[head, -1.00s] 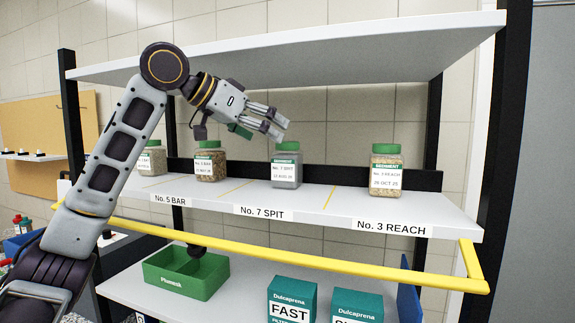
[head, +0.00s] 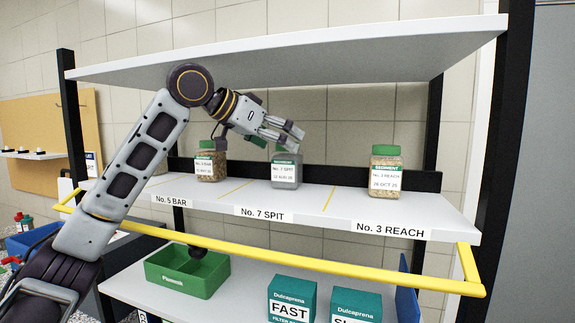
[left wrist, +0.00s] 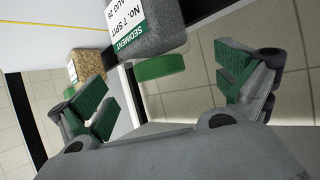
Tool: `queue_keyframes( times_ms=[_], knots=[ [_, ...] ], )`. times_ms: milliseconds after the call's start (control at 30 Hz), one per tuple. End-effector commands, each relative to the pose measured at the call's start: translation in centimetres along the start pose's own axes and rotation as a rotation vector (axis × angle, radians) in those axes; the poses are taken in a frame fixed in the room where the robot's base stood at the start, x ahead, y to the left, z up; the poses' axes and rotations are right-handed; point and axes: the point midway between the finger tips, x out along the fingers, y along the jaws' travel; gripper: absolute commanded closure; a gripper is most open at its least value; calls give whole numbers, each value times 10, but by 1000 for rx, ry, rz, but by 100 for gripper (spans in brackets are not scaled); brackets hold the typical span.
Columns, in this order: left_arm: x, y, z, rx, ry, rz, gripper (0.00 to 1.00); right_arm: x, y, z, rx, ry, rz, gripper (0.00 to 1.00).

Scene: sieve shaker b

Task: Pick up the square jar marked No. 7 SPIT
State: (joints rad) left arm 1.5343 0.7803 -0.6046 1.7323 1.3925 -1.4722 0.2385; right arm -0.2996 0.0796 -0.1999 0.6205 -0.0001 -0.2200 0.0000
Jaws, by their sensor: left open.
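The square jar marked No. 7 SPIT (head: 286,171) stands upright on the shelf behind its label. It has grey contents, a white label and a green lid. In the left wrist view the jar (left wrist: 158,30) and its green lid (left wrist: 160,67) lie ahead, between the lines of the spread fingers. My left gripper (head: 287,137) is open and empty, just above and in front of the lid, partly covering it in the head view. Its green finger pads (left wrist: 165,92) show apart in the left wrist view. My right gripper is not in view.
A brown-filled jar (head: 210,164) stands left of the No. 7 jar, and a tan-filled jar (head: 386,172) stands to the right. An upper shelf (head: 330,50) hangs above my gripper. A yellow rail (head: 330,263) runs along the front. A green bin (head: 188,277) and teal boxes (head: 291,299) stand below.

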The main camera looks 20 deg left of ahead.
Motion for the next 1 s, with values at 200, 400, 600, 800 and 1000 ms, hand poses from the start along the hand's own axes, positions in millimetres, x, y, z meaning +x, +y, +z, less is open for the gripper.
queue_keyframes(
  times_ms=[200,400,600,800,1000],
  knots=[
    [21,0,-2,-1,0,1,0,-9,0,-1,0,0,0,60],
    [27,0,-1,-1,0,0,0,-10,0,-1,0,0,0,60],
    [27,-1,-1,-1,0,0,0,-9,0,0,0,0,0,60],
    [27,-1,-1,-1,0,0,3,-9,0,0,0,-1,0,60],
    [27,-1,-1,-1,0,0,28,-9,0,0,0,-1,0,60]
  ],
)
